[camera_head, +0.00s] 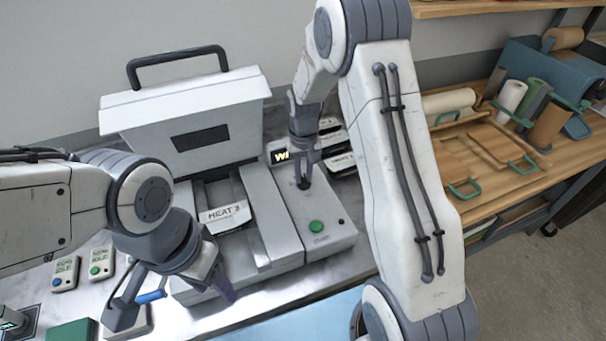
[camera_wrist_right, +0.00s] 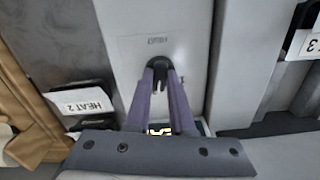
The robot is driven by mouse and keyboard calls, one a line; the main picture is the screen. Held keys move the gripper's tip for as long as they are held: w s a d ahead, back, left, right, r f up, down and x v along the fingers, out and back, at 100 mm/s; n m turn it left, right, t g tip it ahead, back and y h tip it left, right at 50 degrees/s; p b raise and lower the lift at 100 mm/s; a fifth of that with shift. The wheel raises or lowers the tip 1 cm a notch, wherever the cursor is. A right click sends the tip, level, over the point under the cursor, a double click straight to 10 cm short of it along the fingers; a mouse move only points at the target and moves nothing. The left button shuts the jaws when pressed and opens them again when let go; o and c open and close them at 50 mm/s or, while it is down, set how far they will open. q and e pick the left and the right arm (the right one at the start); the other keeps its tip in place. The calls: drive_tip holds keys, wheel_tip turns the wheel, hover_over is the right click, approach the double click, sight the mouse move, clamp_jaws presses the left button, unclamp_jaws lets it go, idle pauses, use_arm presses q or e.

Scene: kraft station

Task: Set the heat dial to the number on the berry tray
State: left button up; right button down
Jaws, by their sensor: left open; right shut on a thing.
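My right gripper (camera_head: 303,182) is shut on the small black heat dial (camera_wrist_right: 158,63) on the right-hand panel of the white sealing machine (camera_head: 285,200). In the right wrist view both purple fingers (camera_wrist_right: 160,85) hold the dial from either side. The dial's setting cannot be read. A tray with a white "HEAT 3" label (camera_head: 223,214) sits in the machine's bay; its contents cannot be made out. The lit display (camera_head: 281,156) shows "WI", partly hidden by my gripper. My left gripper (camera_head: 222,284) is open and empty near the machine's front left edge.
The machine's lid (camera_head: 190,115) is raised; a green button (camera_head: 315,226) is on the panel. A "HEAT 2" label (camera_wrist_right: 82,101) lies beside the machine. Small coloured-button boxes (camera_head: 101,262) and a blue-handled tool (camera_head: 150,297) are at left. A wooden shelf (camera_head: 480,150) holds rolls at right.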

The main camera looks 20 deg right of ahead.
sight(303, 178)
drive_tip(key=shift+r+m, duration=0.1)
drive_tip(key=shift+m, duration=0.7)
drive_tip(key=c, duration=0.8)
unclamp_jaws()
drive_tip(key=shift+r, duration=0.4)
wheel_tip(303, 178, up, 10)
drive_tip(key=shift+f+b, duration=0.2)
drive_tip(key=shift+b, duration=0.95)
